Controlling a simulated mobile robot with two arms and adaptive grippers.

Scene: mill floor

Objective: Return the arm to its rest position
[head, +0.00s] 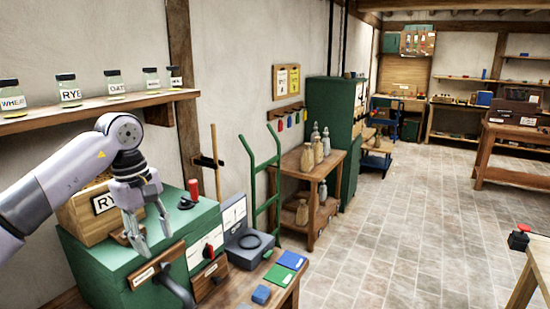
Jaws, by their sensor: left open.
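My left arm (62,182) comes in from the left, bends at its joint under the jar shelf, and points down. My left gripper (153,243) is open, with its fingers spread and pointing down over the top of a green cabinet (90,264). It looks empty. A wooden box with a label starting "RY" (76,216) stands on the cabinet beside the gripper, and the gripper hides part of it. I cannot tell whether the fingers touch the cabinet top. My right gripper is not in view.
A wall shelf (120,103) with several labelled jars runs above my arm. A red-handled item (194,190) stands on the cabinet right of the gripper. A green hand truck (263,185) and a wooden rack (325,172) stand farther right. The tiled floor (400,230) is open.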

